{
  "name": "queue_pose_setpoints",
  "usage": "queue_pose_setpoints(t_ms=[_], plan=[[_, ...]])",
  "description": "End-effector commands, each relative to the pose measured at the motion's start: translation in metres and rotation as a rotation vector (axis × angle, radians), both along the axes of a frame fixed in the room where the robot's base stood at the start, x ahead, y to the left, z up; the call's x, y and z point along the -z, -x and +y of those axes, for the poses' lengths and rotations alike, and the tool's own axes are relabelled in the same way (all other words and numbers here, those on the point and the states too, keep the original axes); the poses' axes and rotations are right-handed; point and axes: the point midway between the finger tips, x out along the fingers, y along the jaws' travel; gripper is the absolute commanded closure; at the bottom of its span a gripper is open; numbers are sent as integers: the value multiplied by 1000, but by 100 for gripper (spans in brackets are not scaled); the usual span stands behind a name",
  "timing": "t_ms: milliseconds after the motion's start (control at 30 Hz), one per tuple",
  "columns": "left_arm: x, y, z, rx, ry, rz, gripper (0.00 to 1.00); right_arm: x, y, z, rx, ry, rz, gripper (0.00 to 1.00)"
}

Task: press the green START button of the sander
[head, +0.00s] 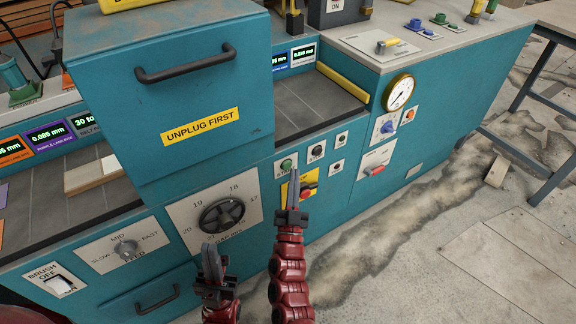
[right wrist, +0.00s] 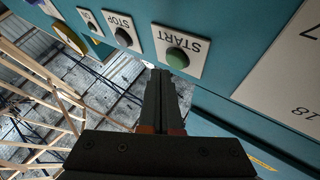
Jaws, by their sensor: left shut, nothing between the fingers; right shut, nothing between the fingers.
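The sander is a teal machine with a front control panel. Its green START button (head: 287,164) sits on a small white plate at the panel's upper left; in the right wrist view the green button (right wrist: 177,58) shows clearly under the START label. My right gripper (head: 293,175) is shut and empty, its fingertips just below and right of the START plate in the head view. In the right wrist view the shut fingers (right wrist: 160,76) point toward the panel near the button; contact cannot be made out. My left gripper (head: 211,252) is shut and empty, in front of the handwheel.
A black STOP button (head: 317,152) is beside START. A red button (head: 306,191) on a yellow plate lies below, partly behind my right gripper. A handwheel (head: 222,215) is to the left. A gauge (head: 398,92) and red switch (head: 375,170) are to the right.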

Motion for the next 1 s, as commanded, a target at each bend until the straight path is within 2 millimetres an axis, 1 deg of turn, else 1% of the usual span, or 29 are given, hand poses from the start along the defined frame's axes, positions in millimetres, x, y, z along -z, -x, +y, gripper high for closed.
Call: queue_pose_setpoints(t_ms=[300, 1000], plan=[[2, 0, 0, 0, 0, 0, 100, -1, -7, 5, 0, -1, -2, 100], [3, 0, 0, 0, 0, 0, 100, 0, -10, 7, 1, -1, -1, 100]])
